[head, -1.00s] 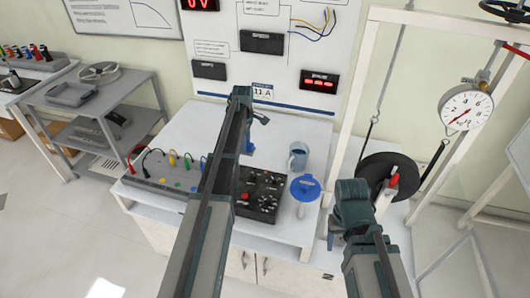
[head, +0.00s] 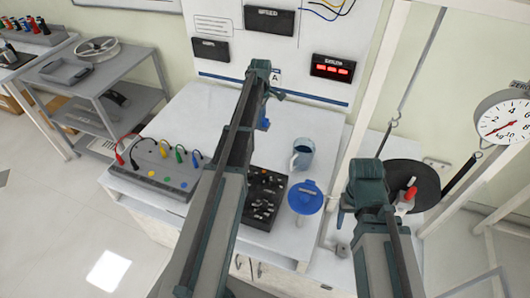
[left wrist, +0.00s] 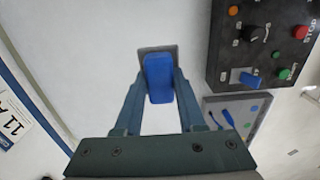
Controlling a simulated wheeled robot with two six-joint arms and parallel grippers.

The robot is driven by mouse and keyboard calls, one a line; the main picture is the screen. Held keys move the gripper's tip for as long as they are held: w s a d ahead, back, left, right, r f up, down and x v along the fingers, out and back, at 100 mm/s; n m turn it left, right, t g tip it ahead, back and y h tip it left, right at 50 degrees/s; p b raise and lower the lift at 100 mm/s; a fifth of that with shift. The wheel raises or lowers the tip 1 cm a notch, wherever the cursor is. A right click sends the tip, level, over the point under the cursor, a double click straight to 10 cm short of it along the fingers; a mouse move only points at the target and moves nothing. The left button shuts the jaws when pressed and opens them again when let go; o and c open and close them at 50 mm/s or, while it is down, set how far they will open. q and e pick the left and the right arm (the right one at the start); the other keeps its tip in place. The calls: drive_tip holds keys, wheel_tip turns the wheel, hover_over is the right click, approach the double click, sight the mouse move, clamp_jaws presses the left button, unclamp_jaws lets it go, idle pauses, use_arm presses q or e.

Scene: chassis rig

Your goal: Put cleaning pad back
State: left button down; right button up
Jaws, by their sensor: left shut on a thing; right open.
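The blue cleaning pad (left wrist: 158,78) is between the fingers of my left gripper (left wrist: 157,95) in the left wrist view. The gripper is shut on it. A grey rectangular holder or patch (left wrist: 142,70) shows around the pad's far end on the white bench. I cannot tell whether the pad touches it. In the head view a small part of the blue pad (head: 264,124) shows beside my left gripper (head: 268,98), over the back of the bench. My right gripper (head: 367,172) is open, over the area right of the bench; its fingertips are mostly hidden.
A blue-grey mug (head: 302,155) and a blue round-topped item (head: 306,197) stand right of my left arm. A black control box (head: 262,198) and a grey terminal box with leads (head: 160,168) lie on the bench. A black weight disc (head: 418,180) hangs at right.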

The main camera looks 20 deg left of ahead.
use_arm(q)
drive_tip(key=f+b, duration=0.4)
drive_tip(key=f, duration=0.1)
drive_tip(key=shift+w, duration=0.35)
drive_tip(key=shift+f+b, duration=0.8)
drive_tip(key=shift+b, duration=0.2)
wheel_tip(320, 180, down, 10)
drive_tip(key=b, duration=1)
drive_tip(key=shift+f, duration=0.1)
drive_tip(key=c, duration=0.9)
unclamp_jaws()
drive_tip(key=shift+c, duration=0.2)
drive_tip(key=o, duration=0.4)
